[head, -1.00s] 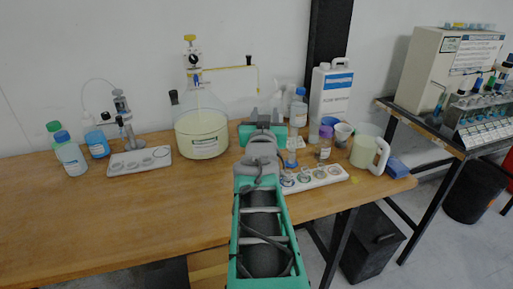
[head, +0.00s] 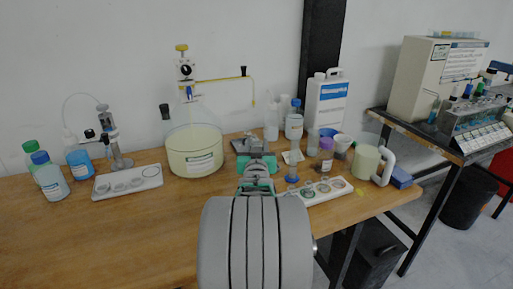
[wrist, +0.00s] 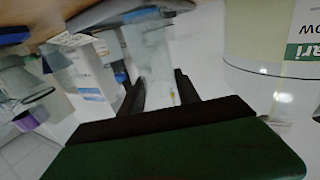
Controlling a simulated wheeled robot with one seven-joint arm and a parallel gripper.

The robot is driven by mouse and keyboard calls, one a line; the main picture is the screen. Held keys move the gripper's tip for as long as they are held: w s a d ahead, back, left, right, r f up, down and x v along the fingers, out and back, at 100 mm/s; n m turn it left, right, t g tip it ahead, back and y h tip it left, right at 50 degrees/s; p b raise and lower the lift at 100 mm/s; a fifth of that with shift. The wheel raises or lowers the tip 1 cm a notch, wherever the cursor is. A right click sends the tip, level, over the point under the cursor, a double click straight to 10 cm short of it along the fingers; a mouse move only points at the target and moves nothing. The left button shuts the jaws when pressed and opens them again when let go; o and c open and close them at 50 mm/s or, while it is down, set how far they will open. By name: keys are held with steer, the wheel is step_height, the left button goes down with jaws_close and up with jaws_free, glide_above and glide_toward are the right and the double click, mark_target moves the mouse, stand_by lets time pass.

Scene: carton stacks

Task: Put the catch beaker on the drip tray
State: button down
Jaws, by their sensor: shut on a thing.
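My gripper (head: 255,158) is over the back of the bench, beside the large round flask. In the wrist view its dark fingers (wrist: 160,92) are shut on a clear, see-through vessel (wrist: 155,60), apparently the catch beaker. The beaker is hard to make out in the head view. A grey, flat piece (head: 250,144) just beyond my gripper looks like the drip tray, partly hidden by the gripper. A grey slab edge (wrist: 115,15) shows close to the held beaker in the wrist view; I cannot tell whether they touch.
The large flask (head: 194,155) of pale liquid stands close on the left, with a thin delivery tube (head: 225,79) above. The bench's left front is clear.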

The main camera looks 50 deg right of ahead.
steer(key=shift+f, duration=0.2)
steer(key=c, duration=0.9)
jaws_free()
steer(key=shift+r, duration=0.1)
steer(key=shift+r, duration=0.15)
steer(key=shift+s+a, duration=0.15)
steer(key=shift+s, duration=0.05)
steer(key=v, duration=1.1)
steer(key=shift+s+a, duration=0.15)
steer(key=shift+a, duration=0.05)
